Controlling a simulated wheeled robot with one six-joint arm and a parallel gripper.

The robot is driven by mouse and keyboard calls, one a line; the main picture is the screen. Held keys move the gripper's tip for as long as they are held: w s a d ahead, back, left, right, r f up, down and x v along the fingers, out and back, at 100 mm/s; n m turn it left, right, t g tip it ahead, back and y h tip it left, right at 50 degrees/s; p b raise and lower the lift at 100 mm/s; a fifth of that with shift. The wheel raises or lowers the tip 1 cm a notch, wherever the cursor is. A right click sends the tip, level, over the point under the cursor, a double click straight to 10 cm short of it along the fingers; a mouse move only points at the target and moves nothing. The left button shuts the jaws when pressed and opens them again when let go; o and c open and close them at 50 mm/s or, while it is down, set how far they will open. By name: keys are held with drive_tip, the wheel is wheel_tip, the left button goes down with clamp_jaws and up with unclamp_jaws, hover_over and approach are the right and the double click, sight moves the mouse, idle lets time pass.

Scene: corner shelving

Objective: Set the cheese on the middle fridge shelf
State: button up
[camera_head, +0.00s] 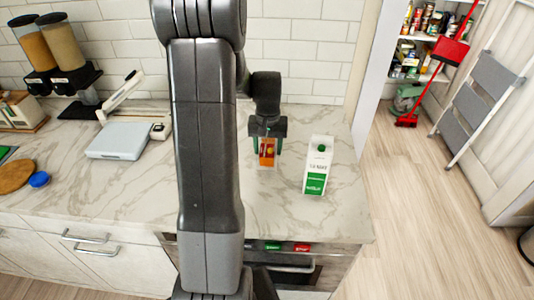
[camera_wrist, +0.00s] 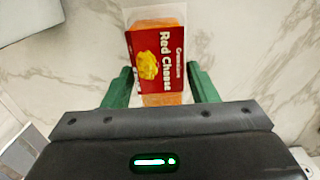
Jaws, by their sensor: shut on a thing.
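The cheese (camera_head: 267,157) is a red and orange pack above or on the marble counter, left of the milk carton. My gripper (camera_head: 267,148) points down and is shut on the cheese. Its fingers also show in the wrist view (camera_wrist: 161,88), one on each side of the pack's near end. I cannot tell whether the pack touches the counter. No fridge shelf is in view.
A white and green milk carton (camera_head: 318,166) stands close to the right of my gripper. A kitchen scale (camera_head: 118,141) and cereal dispensers (camera_head: 62,50) are at the left. Open floor (camera_head: 430,220) lies right of the counter (camera_head: 345,215), with a folded stepladder (camera_head: 485,95) beyond.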

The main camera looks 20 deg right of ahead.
drive_tip(key=shift+f+p, duration=0.3)
drive_tip(key=shift+f, duration=1.7)
drive_tip(key=o, duration=0.8)
drive_tip(key=shift+f, duration=0.2)
drive_tip(key=o, duration=0.4)
drive_tip(key=shift+r, duration=0.15)
